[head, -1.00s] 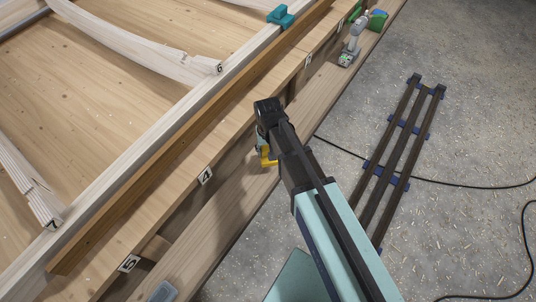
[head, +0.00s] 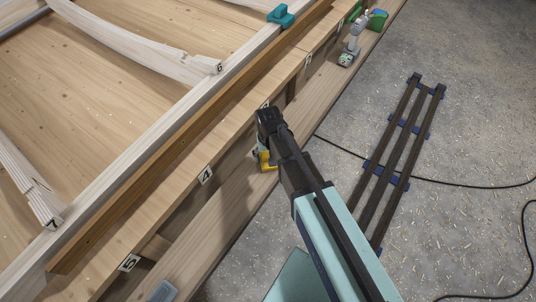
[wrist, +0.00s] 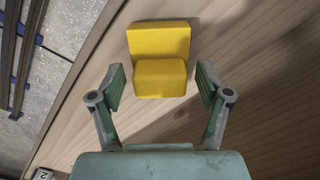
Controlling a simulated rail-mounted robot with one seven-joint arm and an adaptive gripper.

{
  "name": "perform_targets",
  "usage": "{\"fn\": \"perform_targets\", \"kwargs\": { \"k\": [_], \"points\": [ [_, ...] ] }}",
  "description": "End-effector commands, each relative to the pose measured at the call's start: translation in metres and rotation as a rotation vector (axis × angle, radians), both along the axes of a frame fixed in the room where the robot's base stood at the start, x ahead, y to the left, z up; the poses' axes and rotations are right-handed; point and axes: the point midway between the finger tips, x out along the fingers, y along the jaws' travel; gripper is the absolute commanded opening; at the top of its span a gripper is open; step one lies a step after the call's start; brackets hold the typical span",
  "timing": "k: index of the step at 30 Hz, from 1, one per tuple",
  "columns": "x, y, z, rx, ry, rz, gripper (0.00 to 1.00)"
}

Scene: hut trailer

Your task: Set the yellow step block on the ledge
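The yellow step block (wrist: 160,62) stands on a bare wooden plank in the wrist view, with its stepped shape clear. In the head view the block (head: 266,162) is mostly hidden behind my arm, at the lower plank, the ledge (head: 222,210), along the bench's side. My gripper (wrist: 160,88) is open, with its two green-padded fingers on either side of the block's near end. Gaps show between both fingers and the block. In the head view the fingertips are largely hidden by my wrist.
The bench edge (head: 180,195) carries number tags and rises beside the ledge. A slatted dark rack (head: 405,140) and black cable (head: 350,153) lie on the floor at right.

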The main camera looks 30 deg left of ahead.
Motion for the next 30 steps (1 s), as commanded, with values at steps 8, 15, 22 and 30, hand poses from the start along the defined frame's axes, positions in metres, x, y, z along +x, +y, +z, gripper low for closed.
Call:
{"fn": "perform_targets", "kwargs": {
  "k": [8, 15, 22, 30],
  "points": [
    [0.0, 0.0, 0.005, 0.001, -0.001, 0.0, 0.76],
    [0.0, 0.0, 0.033, 0.003, -0.001, 0.0, 0.76],
    [0.0, 0.0, 0.076, 0.002, -0.002, 0.0, 0.76],
    [0.0, 0.0, 0.112, 0.001, -0.001, 0.0, 0.76]
  ]
}}
